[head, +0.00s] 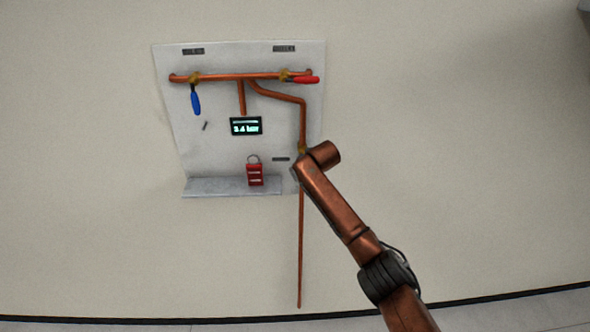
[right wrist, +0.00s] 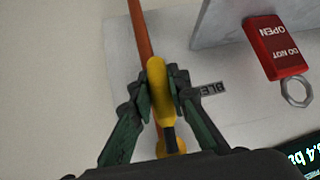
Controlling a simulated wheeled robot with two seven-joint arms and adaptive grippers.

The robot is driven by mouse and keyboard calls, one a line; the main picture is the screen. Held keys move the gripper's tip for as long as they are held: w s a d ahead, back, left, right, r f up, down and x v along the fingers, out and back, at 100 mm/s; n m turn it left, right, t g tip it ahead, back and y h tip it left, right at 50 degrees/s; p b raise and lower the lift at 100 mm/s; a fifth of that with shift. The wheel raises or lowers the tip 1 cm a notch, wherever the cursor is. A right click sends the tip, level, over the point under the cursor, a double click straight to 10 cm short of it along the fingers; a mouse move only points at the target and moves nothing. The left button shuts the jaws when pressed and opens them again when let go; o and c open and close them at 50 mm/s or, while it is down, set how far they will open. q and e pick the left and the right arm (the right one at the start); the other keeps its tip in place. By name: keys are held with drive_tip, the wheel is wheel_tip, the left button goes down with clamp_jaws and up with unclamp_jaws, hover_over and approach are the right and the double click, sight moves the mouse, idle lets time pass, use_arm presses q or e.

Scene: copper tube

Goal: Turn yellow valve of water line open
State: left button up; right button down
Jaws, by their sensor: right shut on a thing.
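The yellow valve handle (right wrist: 157,82) is in the right wrist view, running roughly in line with the vertical copper tube (right wrist: 140,30). My right gripper (right wrist: 157,92) is shut on the handle, with one dark finger on each side of it. In the head view my right arm hides the gripper and most of this valve. The lower copper tube (head: 300,240) runs straight down the wall below it. My left gripper is not in view.
The panel (head: 220,155) also carries a blue-handled valve (head: 196,101), a red-handled valve (head: 306,80), a pressure display (head: 246,126) and a red "DO NOT OPEN" tag (head: 255,174) (right wrist: 277,47) close to the yellow valve. The wall on the left is clear.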

drive_tip(key=shift+d+h, duration=0.2)
drive_tip(key=shift+h, duration=0.1)
idle(0.4)
drive_tip(key=c, duration=1.8)
unclamp_jaws()
drive_tip(key=shift+s+r, duration=0.1)
drive_tip(key=v, duration=1.1)
drive_tip(key=shift+s+d+r, duration=0.1)
drive_tip(key=shift+s+r, duration=0.15)
drive_tip(key=shift+s, duration=0.05)
